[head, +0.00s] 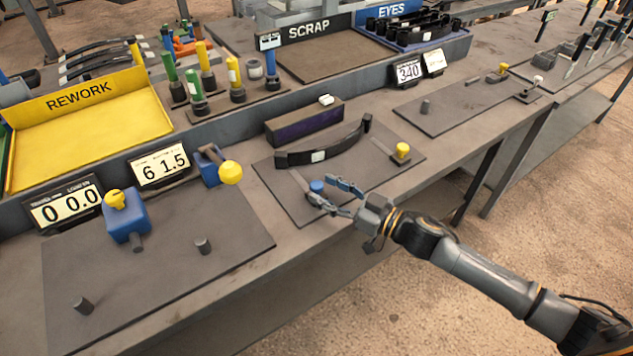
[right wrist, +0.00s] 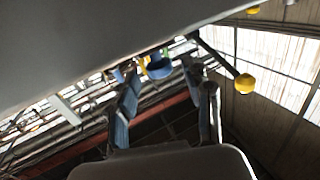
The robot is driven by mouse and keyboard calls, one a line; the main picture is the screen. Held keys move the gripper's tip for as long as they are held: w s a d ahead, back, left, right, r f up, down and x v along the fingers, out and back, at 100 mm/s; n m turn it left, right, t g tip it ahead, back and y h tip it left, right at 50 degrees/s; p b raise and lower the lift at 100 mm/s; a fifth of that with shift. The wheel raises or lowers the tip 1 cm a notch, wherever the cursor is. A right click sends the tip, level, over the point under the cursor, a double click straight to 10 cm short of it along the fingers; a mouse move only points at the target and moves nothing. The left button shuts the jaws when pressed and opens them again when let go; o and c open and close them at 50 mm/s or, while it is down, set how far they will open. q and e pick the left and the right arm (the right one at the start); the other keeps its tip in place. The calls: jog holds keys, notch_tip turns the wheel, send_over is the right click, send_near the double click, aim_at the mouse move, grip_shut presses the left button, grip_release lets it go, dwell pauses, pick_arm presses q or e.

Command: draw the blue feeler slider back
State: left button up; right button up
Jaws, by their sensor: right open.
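The blue feeler slider knob (head: 316,186) stands on a dark plate (head: 300,212) at the middle of the bench, at the front end of a thin pale bar. My right gripper (head: 328,193) is at the knob, reaching in from the right with its blue fingers spread. In the right wrist view, a blue round piece, likely this knob (right wrist: 159,67), shows just beyond and between the open fingertips (right wrist: 165,75). I cannot tell whether a finger touches it. A dark curved leaf spring (head: 325,148) lies behind the knob. My left gripper is not in view.
A yellow knob (head: 402,150) stands right of the spring and a dark purple block (head: 304,122) behind it. A yellow ball lever (head: 230,173) and readouts (head: 160,166) stand left. The yellow REWORK tray (head: 90,130) is farther left. The bench's front edge runs under my right arm.

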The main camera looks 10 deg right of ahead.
aim_at(322, 188)
jog(key=shift+x, duration=1.6)
